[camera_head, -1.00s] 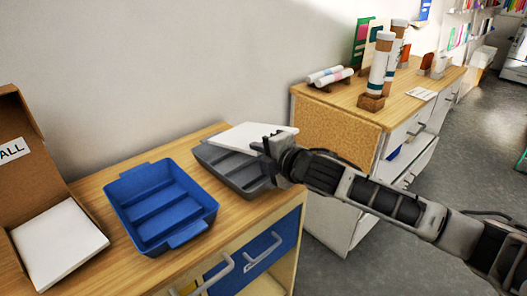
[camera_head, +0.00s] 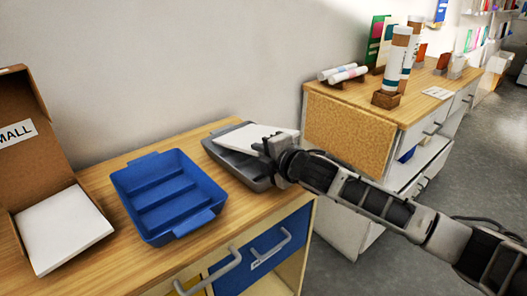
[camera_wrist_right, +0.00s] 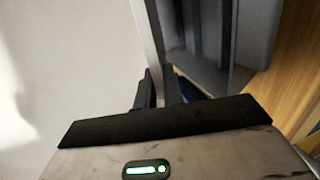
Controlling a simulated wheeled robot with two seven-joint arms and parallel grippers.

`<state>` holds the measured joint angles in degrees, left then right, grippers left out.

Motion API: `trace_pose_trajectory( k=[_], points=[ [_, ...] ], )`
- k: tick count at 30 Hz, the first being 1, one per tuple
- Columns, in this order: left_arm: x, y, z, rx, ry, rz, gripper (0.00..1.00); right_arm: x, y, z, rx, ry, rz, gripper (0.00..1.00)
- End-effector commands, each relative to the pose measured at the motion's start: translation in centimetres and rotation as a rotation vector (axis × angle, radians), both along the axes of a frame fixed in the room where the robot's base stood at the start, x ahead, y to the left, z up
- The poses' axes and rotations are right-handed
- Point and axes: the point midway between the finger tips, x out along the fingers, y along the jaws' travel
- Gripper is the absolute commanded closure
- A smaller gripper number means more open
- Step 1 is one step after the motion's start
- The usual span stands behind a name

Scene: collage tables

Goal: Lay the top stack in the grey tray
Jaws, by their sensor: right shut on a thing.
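A white paper stack (camera_head: 256,138) is at the grey tray (camera_head: 220,158), over its back and right part in the head view. My right gripper (camera_head: 274,150) is shut on the stack's near right edge. The stack looks slightly tilted; I cannot tell whether it touches the tray floor. In the right wrist view the gripper fingers (camera_wrist_right: 158,92) close on the stack's edge, and the tray (camera_wrist_right: 256,35) shows to the right. Another white stack (camera_head: 62,230) lies in an open cardboard box (camera_head: 28,110) at the left. My left gripper is not in view.
A blue tray (camera_head: 211,215) stands between the box and the grey tray on the wooden tabletop (camera_head: 105,262). A second table (camera_head: 350,125) with rolls and upright tubes is at the right. A wall runs close behind.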

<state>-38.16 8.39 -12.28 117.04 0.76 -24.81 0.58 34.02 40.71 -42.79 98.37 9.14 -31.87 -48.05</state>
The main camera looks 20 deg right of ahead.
Motion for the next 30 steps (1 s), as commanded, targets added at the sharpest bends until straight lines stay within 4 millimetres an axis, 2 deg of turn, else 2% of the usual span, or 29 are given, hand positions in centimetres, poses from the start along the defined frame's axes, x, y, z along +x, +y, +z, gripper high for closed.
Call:
trace_pose_trajectory(
  k=[6, 12, 27, 30],
  points=[
    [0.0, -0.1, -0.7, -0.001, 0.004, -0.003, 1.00, 0.7, 0.2, -1.1, 0.000, -0.004, 0.000, 1.00],
    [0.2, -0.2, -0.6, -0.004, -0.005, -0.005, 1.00, 1.1, 0.5, -1.9, 0.001, -0.004, 0.000, 1.00],
    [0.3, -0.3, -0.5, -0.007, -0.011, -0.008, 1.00, 1.3, 0.5, -2.3, 0.000, -0.003, 0.000, 1.00],
    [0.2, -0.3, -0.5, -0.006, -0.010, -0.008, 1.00, 1.3, 0.5, -2.3, 0.000, -0.002, 0.000, 0.68]
  ],
)
